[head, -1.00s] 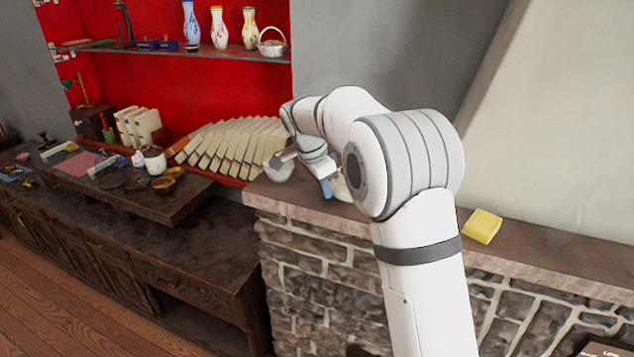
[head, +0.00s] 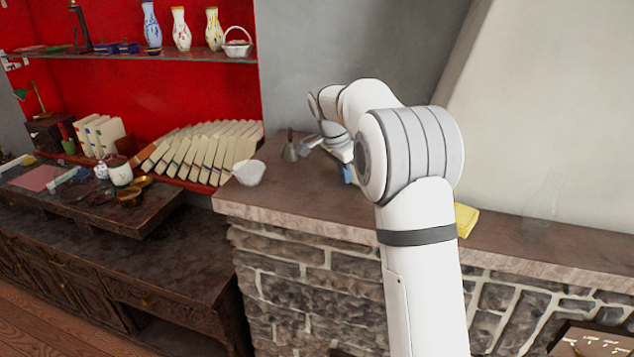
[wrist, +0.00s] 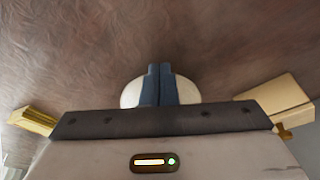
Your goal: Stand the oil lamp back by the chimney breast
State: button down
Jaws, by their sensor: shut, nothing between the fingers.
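A small grey flask-shaped thing with a thin neck (head: 290,149) stands upright on the stone ledge, close to the grey wall in the head view. It may be the oil lamp, but it is too small to be sure. My gripper (head: 347,173) is to its right, low over the ledge, partly hidden by my arm. In the wrist view its blue fingers (wrist: 160,85) are together with nothing between them. A pale rounded thing (wrist: 131,94) shows on both sides of the fingers, mostly hidden behind them; I cannot tell what it is.
A white bowl (head: 249,172) stands at the ledge's left end. A yellow block (head: 466,219) lies to the right, partly behind my arm. The ledge top (head: 300,200) in front is clear. The sloping chimney breast (head: 540,120) rises at the right. Books (head: 200,155) lean in the red alcove.

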jog(key=w+d, duration=0.1)
jog(key=d, duration=0.2)
jog(key=w+d, duration=0.1)
jog(key=shift+w+d+p, duration=0.3)
jog(key=shift+w+d, duration=0.05)
jog(key=shift+d, duration=0.05)
jog(key=shift+f, duration=0.1)
